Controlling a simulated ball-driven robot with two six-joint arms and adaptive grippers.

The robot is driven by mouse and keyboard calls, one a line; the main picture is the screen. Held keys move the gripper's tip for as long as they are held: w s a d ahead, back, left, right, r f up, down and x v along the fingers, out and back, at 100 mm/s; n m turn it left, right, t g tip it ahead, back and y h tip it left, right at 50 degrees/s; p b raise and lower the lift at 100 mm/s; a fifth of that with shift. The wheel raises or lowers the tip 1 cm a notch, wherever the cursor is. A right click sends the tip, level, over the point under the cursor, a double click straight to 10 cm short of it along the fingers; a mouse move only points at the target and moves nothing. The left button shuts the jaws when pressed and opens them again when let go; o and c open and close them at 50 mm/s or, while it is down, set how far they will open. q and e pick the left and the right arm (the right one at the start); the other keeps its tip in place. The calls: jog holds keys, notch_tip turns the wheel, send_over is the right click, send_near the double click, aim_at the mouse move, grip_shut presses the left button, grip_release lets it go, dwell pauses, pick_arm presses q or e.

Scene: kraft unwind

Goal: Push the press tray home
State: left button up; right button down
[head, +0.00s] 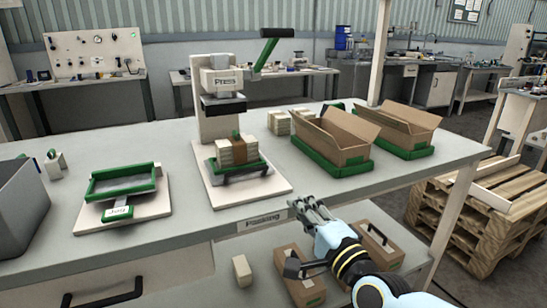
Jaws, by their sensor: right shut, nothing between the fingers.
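The press (215,80) is a pale column with a dark pressing head and a black and green lever. It stands on a pale base plate (264,190) on the grey bench. The green press tray (257,165), with a dark front handle (246,177), sits on this plate and sticks out in front of the column. It holds a stack of pale blocks (234,153) with a brown band. My right gripper (302,205) is shut and empty, at the bench's front edge, to the right of and nearer than the tray, apart from it. My left gripper is out of view.
Open cardboard boxes (332,143) stand in green trays to the right of the press. A green frame fixture (122,182) and a grey bin (20,205) are at left. More boxes (300,285) lie below the bench. Bare bench lies between fixture and press.

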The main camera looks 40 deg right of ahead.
pick_arm(q)
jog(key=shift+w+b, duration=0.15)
jog(key=shift+b, duration=0.25)
pick_arm(e)
send_near(267, 167)
jog(key=w, duration=0.4)
jog(key=w+d, duration=0.1)
jog(key=w, duration=0.2)
jog(key=shift+r, duration=0.3)
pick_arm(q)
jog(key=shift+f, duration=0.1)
pick_arm(e)
jog(key=shift+w, duration=0.15)
